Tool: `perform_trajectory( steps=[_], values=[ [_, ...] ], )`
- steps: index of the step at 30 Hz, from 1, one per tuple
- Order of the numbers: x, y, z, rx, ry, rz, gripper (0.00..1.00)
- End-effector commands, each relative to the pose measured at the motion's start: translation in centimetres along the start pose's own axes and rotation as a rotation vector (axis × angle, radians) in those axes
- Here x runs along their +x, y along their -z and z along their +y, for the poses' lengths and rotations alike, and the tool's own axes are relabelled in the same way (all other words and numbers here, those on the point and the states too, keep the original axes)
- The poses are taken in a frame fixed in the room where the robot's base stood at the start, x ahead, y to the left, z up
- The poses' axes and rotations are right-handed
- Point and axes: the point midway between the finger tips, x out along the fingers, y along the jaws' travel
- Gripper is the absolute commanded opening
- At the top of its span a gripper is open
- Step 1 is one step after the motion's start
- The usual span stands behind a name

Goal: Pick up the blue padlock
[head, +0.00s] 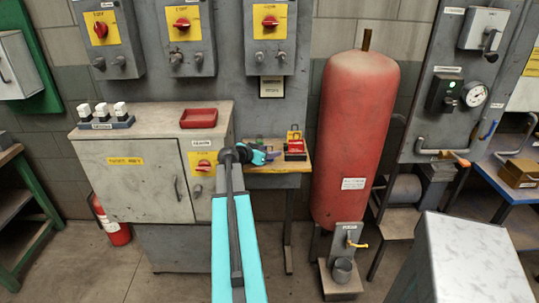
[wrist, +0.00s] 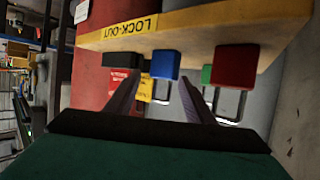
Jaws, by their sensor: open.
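The blue padlock (wrist: 165,64) is in the middle of the wrist view, its body against the edge of the yellow-wood shelf marked LOCK-OUT (wrist: 225,35). This view is upside down, so its shackle points down in the picture. My gripper (wrist: 160,82) is open, with one finger on each side of the padlock's shackle area. I cannot tell whether either finger touches it. In the head view my gripper (head: 270,155) is at the small wooden shelf (head: 283,168), and the blue padlock cannot be told apart there.
A black padlock (wrist: 121,59) stands on one side of the blue one. A green padlock (wrist: 206,74) and a red padlock (wrist: 233,66) stand close on the other. A red tank (head: 358,140) is right of the shelf, a grey cabinet (head: 140,185) left.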

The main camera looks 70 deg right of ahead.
Motion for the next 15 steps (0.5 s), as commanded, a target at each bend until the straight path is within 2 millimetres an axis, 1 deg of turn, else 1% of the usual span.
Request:
perform_trajectory(
  steps=[1,5,15],
  values=[
    [0.58,0.15,-0.06,0.0,-0.001,-0.001,0.49],
    [1.35,-0.01,0.0,0.0,-0.001,-0.001,0.49],
    [1.54,-0.05,0.17,0.001,-0.002,-0.001,0.49]
  ],
)
